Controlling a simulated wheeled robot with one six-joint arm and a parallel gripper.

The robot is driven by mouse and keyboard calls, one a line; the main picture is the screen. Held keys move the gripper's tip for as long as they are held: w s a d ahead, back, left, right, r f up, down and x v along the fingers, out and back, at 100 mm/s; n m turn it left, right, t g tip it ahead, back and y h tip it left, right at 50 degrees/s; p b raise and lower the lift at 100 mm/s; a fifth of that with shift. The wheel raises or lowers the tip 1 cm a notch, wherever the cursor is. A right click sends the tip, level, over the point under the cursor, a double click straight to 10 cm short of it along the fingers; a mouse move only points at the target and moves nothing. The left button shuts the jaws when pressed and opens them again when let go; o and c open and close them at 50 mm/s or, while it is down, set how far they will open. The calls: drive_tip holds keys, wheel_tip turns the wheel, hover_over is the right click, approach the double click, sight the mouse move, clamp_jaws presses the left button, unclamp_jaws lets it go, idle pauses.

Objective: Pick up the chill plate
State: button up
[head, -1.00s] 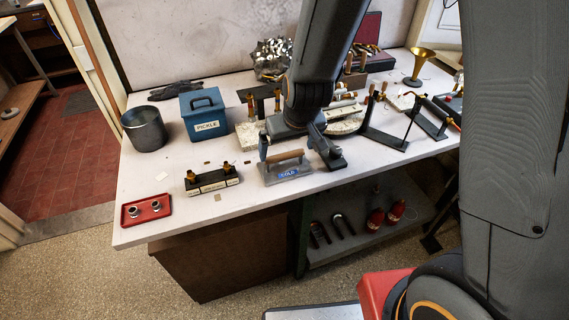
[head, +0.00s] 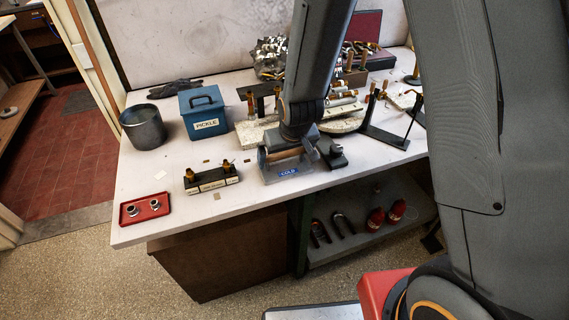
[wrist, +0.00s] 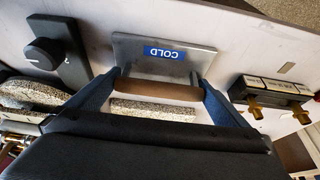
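The chill plate (head: 283,177) is a grey metal slab with a brown wooden handle and a blue COLD label. It lies flat near the front edge of the bench, and it also shows in the wrist view (wrist: 190,62). My gripper (wrist: 159,80) is low over it, with one finger near each end of the handle (wrist: 160,90). The fingers are spread wide and look open. I cannot tell whether they touch the handle ends. In the head view, my gripper (head: 288,154) partly hides the handle.
A dark device with a round knob (wrist: 50,52) stands close beside the plate. A black rack with brass parts (head: 212,178) is on the other side. A blue PICKLE box (head: 203,113), a grey pot (head: 143,127) and a red tray (head: 145,209) stand left. Bare bench lies between them.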

drive_tip(key=c, duration=0.6)
drive_tip(key=shift+r, duration=0.1)
